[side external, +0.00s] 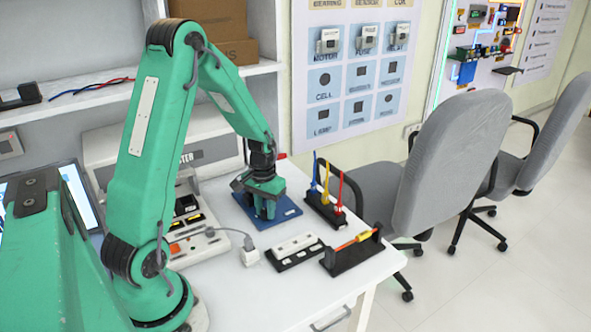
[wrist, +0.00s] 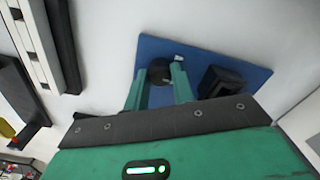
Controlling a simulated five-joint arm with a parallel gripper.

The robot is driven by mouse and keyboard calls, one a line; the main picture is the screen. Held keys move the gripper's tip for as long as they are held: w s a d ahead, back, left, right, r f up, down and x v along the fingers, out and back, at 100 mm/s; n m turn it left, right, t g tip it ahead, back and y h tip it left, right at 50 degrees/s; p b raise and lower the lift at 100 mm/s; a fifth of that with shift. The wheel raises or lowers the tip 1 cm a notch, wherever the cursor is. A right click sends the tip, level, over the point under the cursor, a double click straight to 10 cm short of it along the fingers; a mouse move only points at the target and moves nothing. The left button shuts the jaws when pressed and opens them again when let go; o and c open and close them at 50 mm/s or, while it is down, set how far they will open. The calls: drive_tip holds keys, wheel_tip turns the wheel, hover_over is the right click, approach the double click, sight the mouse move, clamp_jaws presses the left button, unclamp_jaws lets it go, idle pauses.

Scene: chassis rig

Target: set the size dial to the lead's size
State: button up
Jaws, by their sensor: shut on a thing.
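A blue plate (side external: 286,211) lies on the white table under my gripper (side external: 264,212). In the wrist view the blue plate (wrist: 232,72) carries a dark round knob (wrist: 160,70), which looks like the dial, and a black block (wrist: 219,82). My gripper (wrist: 160,84) points down with its green fingers on either side of the knob, shut on it. A small pale mark shows on the plate just beyond the knob. I cannot read any size marks. A grey cord with a white plug (side external: 250,253) lies on the table; I cannot tell if it is the lead.
A black rack (side external: 325,208) with blue, yellow and red-handled tools stands right of the plate. A black-and-white strip (side external: 295,250) and a black holder (side external: 352,255) with an orange-yellow tool lie nearer. A tester unit (side external: 190,225) stands left. Chairs stand beyond the table.

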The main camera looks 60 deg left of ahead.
drive_tip(key=shift+r, duration=0.1)
drive_tip(key=o, duration=1)
drive_tip(key=shift+r, duration=3.85)
